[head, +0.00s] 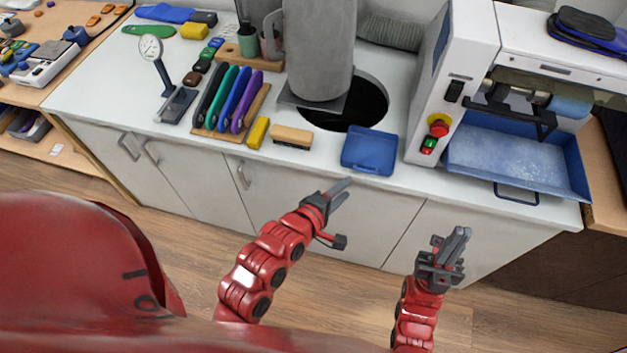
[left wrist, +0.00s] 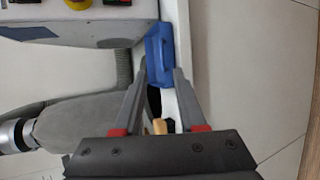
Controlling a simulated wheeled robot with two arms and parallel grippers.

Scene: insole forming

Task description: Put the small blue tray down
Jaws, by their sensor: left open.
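My left gripper (head: 341,190) is open and empty, just in front of the counter edge and below left of the tray. In the left wrist view the blue tray (left wrist: 160,52) shows just beyond the open fingertips (left wrist: 163,72), apart from them as far as I can tell. My right gripper (head: 458,241) is in front of the cabinets, away from the tray, holding nothing visible; its finger gap is unclear.
The white counter (head: 95,88) carries a grey cylinder (head: 318,45) behind the opening, a brush (head: 291,137), a yellow block (head: 258,133) and a rack of coloured tools. A press with red and green buttons (head: 438,127) and a large blue tray (head: 515,160) stand right.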

